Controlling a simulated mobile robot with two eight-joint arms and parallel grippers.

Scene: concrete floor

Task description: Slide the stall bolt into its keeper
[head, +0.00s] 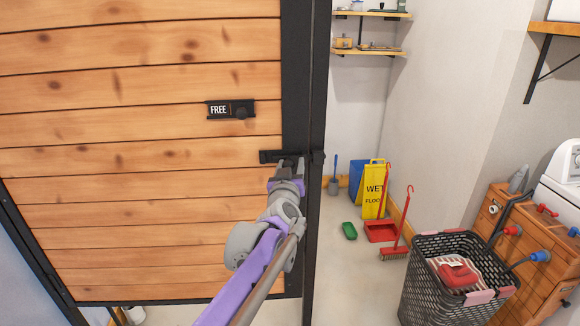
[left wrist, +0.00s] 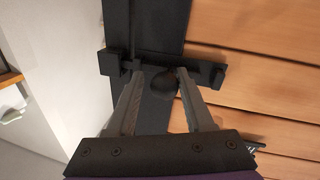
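The black stall bolt (head: 268,156) is mounted on the dark edge frame of the wooden door. It also shows in the left wrist view (left wrist: 211,74), with a round dark knob (left wrist: 163,86). The black keeper (head: 318,157) is on the post beside the door edge; it shows in the left wrist view as a block (left wrist: 108,62). My left gripper (head: 290,163) is at the bolt. In the wrist view its fingers (left wrist: 162,78) are apart, one on each side of the knob, with no clear contact. I cannot tell whether the bolt's tip is in the keeper. My right gripper is not in view.
The plank door (head: 140,200) bears a black plate reading FREE (head: 231,110). Right of the post stand a yellow wet-floor sign (head: 373,190), a red dustpan (head: 381,231), a dark laundry basket (head: 425,285) and a wooden cabinet (head: 545,265). Some floor between is clear.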

